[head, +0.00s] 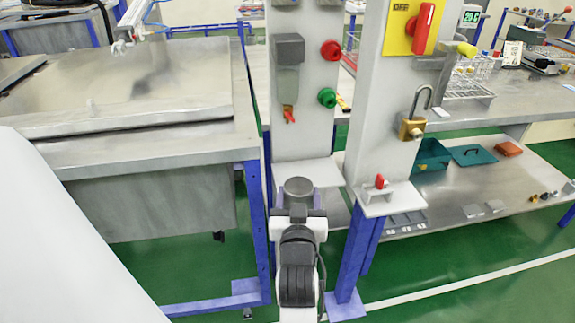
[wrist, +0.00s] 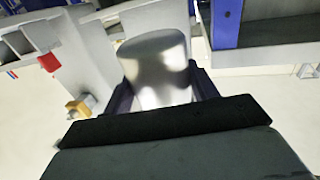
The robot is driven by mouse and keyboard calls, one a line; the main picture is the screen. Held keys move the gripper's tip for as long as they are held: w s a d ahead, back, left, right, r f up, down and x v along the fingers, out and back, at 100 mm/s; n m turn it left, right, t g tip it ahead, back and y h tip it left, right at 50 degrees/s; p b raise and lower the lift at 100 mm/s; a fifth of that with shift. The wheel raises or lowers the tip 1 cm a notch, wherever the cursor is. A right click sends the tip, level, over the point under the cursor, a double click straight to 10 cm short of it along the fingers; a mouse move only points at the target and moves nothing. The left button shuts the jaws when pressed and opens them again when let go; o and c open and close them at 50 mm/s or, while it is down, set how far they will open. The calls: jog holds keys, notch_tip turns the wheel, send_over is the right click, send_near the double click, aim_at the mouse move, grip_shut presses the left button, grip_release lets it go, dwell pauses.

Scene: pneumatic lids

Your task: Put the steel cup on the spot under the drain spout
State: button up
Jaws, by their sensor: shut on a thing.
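The steel cup (head: 298,187) is held between the purple fingers of my gripper (head: 298,200), in front of the small white shelf (head: 318,172) on the post. In the wrist view the cup (wrist: 158,70) fills the space between the dark fingers of my gripper (wrist: 160,95). The drain spout seems to be the brass fitting with a red tip (head: 289,116), below a grey filter bowl (head: 288,62) on the post, above the cup. The spot under the spout cannot be made out; the cup and my gripper cover part of the shelf.
A second post to the right carries a brass padlock (head: 411,129), a yellow panel with a red switch (head: 423,28) and a small ledge with a red knob (head: 380,182). A steel bench (head: 150,140) with blue legs stands left.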

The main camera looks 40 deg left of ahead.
jog(key=shift+s+a+r+y, duration=0.3)
jog(key=shift+s+a+r, duration=0.15)
jog(key=shift+s+a, duration=0.15)
jog(key=shift+a+r+n+g, duration=0.2)
jog(key=shift+a+n+g, duration=0.05)
jog(key=shift+n+g, duration=0.05)
jog(key=p+x, duration=0.4)
jog(key=x, duration=1.3)
jog(key=shift+r, duration=0.1)
jog(key=shift+w+a, duration=0.1)
jog(key=shift+a, duration=0.05)
jog(key=shift+f+p, duration=0.4)
jog(key=shift+f, duration=1.45)
jog(key=shift+f, duration=0.2)
jog(key=o, duration=1.1)
